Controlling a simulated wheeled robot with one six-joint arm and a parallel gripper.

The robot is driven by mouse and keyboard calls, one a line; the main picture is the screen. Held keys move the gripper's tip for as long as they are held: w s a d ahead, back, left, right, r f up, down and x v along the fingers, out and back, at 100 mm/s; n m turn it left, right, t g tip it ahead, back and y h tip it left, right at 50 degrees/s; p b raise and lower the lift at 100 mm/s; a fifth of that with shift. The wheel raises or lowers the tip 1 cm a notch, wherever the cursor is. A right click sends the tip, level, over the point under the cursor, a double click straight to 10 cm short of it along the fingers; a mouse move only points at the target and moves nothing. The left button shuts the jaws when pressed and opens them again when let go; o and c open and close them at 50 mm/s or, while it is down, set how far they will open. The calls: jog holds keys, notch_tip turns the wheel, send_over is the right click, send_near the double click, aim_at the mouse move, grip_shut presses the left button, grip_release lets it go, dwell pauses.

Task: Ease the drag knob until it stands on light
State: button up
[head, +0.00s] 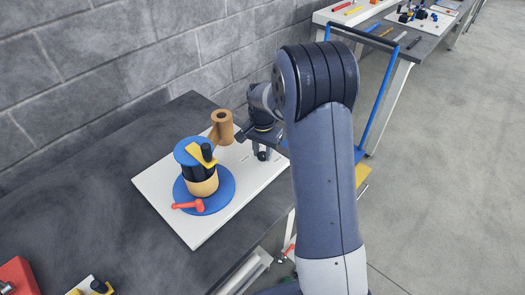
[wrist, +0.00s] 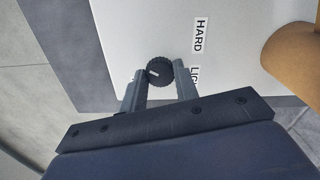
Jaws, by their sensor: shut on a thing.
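The drag knob (wrist: 158,71) is a small black ribbed knob with a short white mark, on a white board (wrist: 230,70). In the wrist view the mark lies on the left part of its face. My gripper (wrist: 160,73) is shut on the knob, one finger on each side. A HARD label (wrist: 200,35) is printed to its upper right. Below that is a label starting LIG (wrist: 194,74), partly hidden by the right finger. Any label behind the left finger is hidden. In the head view my gripper (head: 262,150) is low over the board's far right part.
A blue and black reel (head: 218,190) with a yellow crank and a red lever (head: 188,206) stands on the board. A brown cylinder (head: 222,128) is close left of my gripper. A block wall runs behind the dark table (head: 90,190). A blue-framed cart is to the right.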

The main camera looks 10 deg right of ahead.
aim_at(263, 155)
jog(key=o, duration=1)
notch_tip(263, 155, up, 11)
jog(key=shift+f, duration=0.1)
notch_tip(263, 155, down, 11)
jog(key=shift+r, duration=0.2)
jog(key=shift+f, duration=0.15)
dwell(0.3)
